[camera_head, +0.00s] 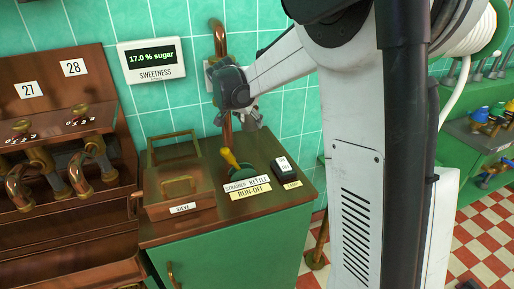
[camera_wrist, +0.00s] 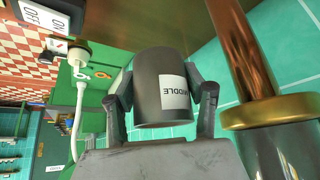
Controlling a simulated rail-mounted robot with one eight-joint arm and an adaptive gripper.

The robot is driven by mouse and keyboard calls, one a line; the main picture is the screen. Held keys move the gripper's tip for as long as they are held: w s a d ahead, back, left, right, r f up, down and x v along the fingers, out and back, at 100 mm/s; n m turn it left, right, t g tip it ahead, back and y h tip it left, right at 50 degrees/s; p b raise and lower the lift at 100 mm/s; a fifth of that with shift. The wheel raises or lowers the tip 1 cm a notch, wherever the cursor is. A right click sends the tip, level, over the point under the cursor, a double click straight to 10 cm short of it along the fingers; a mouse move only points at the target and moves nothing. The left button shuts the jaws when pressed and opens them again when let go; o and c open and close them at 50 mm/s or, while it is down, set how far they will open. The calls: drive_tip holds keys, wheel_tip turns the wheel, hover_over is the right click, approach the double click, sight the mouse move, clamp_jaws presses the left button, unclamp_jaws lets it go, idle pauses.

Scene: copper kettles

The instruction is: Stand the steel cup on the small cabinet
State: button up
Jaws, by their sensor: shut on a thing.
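The steel cup (camera_wrist: 150,89), dark grey with a white label reading "MIDDLE", is between the two fingers of my gripper (camera_wrist: 165,105) in the wrist view. The fingers are shut on its sides. In the head view my gripper (camera_head: 249,119) is near the copper pipe, above the back of a green cabinet (camera_head: 235,250) with a brown top. I cannot make out the cup in the head view. Whether the cup touches anything cannot be told.
A copper pipe (camera_head: 219,45) rises behind; a brass collar (camera_wrist: 265,112) shows close beside the cup. Brown machinery (camera_head: 60,200) stands at left.

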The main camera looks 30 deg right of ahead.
sight(261, 141)
drive_tip(key=w+d+f+n+t+y, duration=0.1)
drive_tip(key=w+d+n, duration=0.2)
drive_tip(key=d, duration=0.2)
drive_tip(key=f, duration=0.3)
drive_tip(key=f+b, duration=0.1)
drive_tip(key=f, duration=0.2)
drive_tip(key=f+b, duration=0.1)
drive_tip(key=f, duration=0.3)
drive_tip(key=shift+w+d, duration=0.2)
drive_tip(key=shift+d, duration=0.05)
drive_tip(key=shift+f, duration=0.1)
drive_tip(key=o, duration=1.5)
